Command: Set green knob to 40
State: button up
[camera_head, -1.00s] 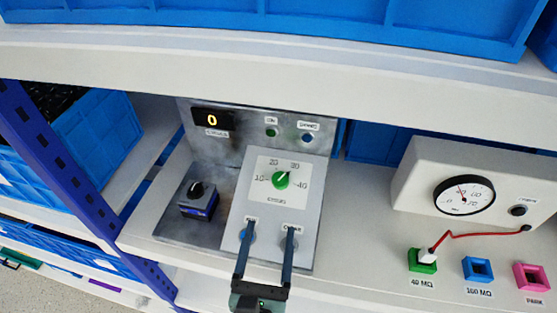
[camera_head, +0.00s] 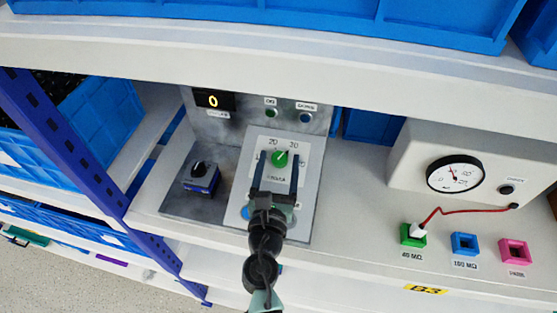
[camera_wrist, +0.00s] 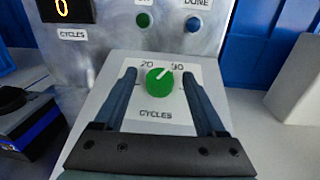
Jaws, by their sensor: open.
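The green knob (camera_head: 281,159) sits on a light panel with a dial marked 10 to 40 and labelled CYCLES. In the wrist view the knob (camera_wrist: 159,82) has a white pointer line that points up and to the right, between 20 and 30 and nearer 30. My gripper (camera_head: 278,158) is open, its two dark fingers on either side of the knob. In the wrist view my gripper (camera_wrist: 160,78) shows clear gaps between each finger and the knob. The fingers cover the 10 and 40 marks.
A display (camera_head: 213,101) reads 0. Green (camera_head: 271,113) and blue (camera_head: 305,117) buttons sit above the panel. A black knob on a box (camera_head: 201,178) stands at left. A gauge (camera_head: 455,174) and coloured sockets are at right. The shelf edge overhangs above.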

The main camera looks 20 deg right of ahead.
grip_shut()
dwell(0.5)
jog(key=shift+w+m, duration=0.1)
jog(key=shift+m, duration=0.2)
jog(key=m+g+h, duration=0.1)
jog(key=m+h+b, duration=0.1)
jog(key=shift+w+a+f+g+h+b, duration=0.1)
jog(key=shift+w+a+g+h+b, duration=0.1)
jog(key=shift+g+h+b, duration=0.15)
jog(key=m+g+h+b, duration=0.1)
jog(key=m+g, duration=0.1)
jog(key=m, duration=0.1)
jog(key=m+g+h+b, duration=0.1)
jog(key=m+g+h, duration=0.1)
jog(key=g, duration=0.1)
jog(key=shift+w+a+m+h, duration=0.2)
jog(key=shift+m+h, duration=0.05)
jog(key=shift+m, duration=0.15)
jog(key=m+g+h+b, duration=0.1)
jog(key=m+g+b, duration=0.2)
jog(key=m+g, duration=0.1)
jog(key=shift+w+m+g, duration=0.15)
jog(key=shift+m+g, duration=0.15)
jog(key=shift+g, duration=0.35)
jog(key=shift+r+m+g+b, duration=0.2)
jog(key=shift+m+g+b, duration=0.4)
jog(key=shift+m+g, duration=0.35)
jog(key=shift+g, duration=0.25)
